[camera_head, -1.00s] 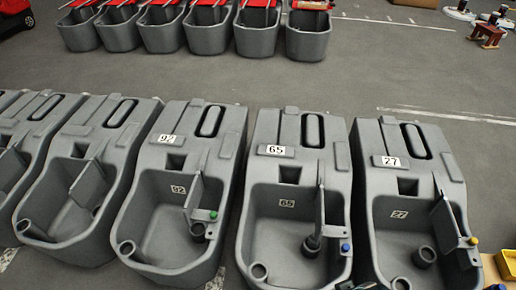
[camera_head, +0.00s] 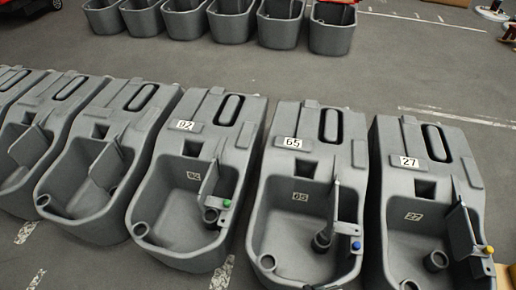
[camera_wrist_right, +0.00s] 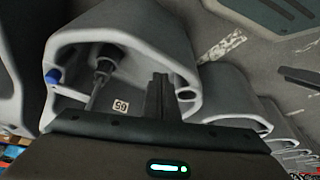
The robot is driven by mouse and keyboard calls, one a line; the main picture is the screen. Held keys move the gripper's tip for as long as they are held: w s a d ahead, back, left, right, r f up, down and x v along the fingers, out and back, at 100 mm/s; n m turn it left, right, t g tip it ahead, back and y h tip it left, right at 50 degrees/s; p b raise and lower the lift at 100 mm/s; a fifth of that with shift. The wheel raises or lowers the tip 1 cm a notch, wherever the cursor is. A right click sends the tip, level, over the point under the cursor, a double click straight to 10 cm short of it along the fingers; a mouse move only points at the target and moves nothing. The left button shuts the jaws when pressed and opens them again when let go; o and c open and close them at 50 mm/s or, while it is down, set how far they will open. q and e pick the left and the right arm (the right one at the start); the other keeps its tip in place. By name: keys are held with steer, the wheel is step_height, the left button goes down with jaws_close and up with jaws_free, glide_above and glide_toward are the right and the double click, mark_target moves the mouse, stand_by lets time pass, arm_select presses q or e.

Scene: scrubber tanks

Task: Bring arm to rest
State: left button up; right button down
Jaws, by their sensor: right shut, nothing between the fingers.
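My right gripper (camera_wrist_right: 159,96) shows in the right wrist view as dark fingers held together, with nothing between them. It points at the open basin of the grey tank marked 65 (camera_wrist_right: 188,62), which appears upside down there. I cannot tell whether it touches the tank. My left gripper is in neither current view.
Grey tanks marked 92 (camera_head: 238,142) and 27 (camera_head: 448,180) flank tank 65, with more tanks to the left. A second row of tanks (camera_head: 231,29) stands at the back. Bare grey floor (camera_head: 270,72) lies between the rows.

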steer(key=s+a+f+t, duration=0.1)
steer(key=s+f, duration=0.2)
steer(key=f, duration=0.9)
steer(key=shift+s+a+y, duration=0.15)
steer(key=shift+a+y, duration=0.15)
